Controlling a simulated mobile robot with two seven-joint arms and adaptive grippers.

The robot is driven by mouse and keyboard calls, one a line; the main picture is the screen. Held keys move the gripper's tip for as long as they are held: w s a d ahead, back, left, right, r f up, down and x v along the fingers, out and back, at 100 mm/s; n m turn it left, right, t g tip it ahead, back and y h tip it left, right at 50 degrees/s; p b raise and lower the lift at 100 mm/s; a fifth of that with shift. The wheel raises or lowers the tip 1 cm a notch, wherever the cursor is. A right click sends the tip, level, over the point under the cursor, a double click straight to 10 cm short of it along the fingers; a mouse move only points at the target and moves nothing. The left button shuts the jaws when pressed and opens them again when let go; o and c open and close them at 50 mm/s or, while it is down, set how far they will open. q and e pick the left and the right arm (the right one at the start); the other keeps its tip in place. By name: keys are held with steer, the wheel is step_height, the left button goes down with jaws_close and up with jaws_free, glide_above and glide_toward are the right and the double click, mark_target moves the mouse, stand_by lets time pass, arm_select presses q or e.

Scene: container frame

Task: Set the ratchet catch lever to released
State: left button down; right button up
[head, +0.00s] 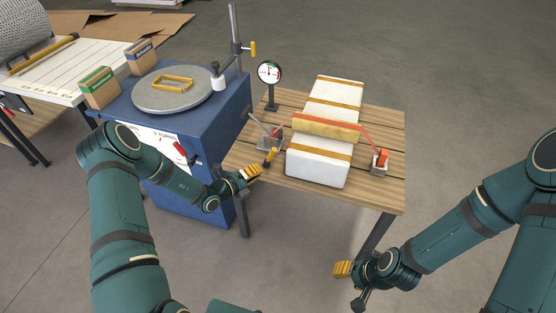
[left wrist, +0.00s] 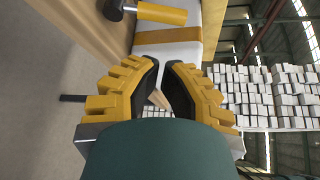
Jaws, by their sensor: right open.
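A small grey ratchet mechanism (head: 267,143) sits at the left edge of the wooden table. A lever with a yellow grip (head: 270,156) stands out at its front; which part is the catch is too small to tell. In the left wrist view a yellow cylindrical grip (left wrist: 162,14) with a dark end lies beyond my fingertips. My left gripper (head: 250,173) is just left of and below the lever grip, apparently apart from it. Its fingers (left wrist: 162,68) show a narrow empty gap. My right gripper (head: 343,269) is open and empty, in front of the table.
A dial gauge (head: 269,72) stands behind. A blue cabinet (head: 228,115) is close on the left.

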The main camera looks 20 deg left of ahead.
mark_target(271, 156)
arm_select(q)
steer(key=b+x, duration=0.2)
steer(key=x, duration=0.8)
steer(key=shift+f, duration=0.1)
steer(key=shift+s, duration=0.1)
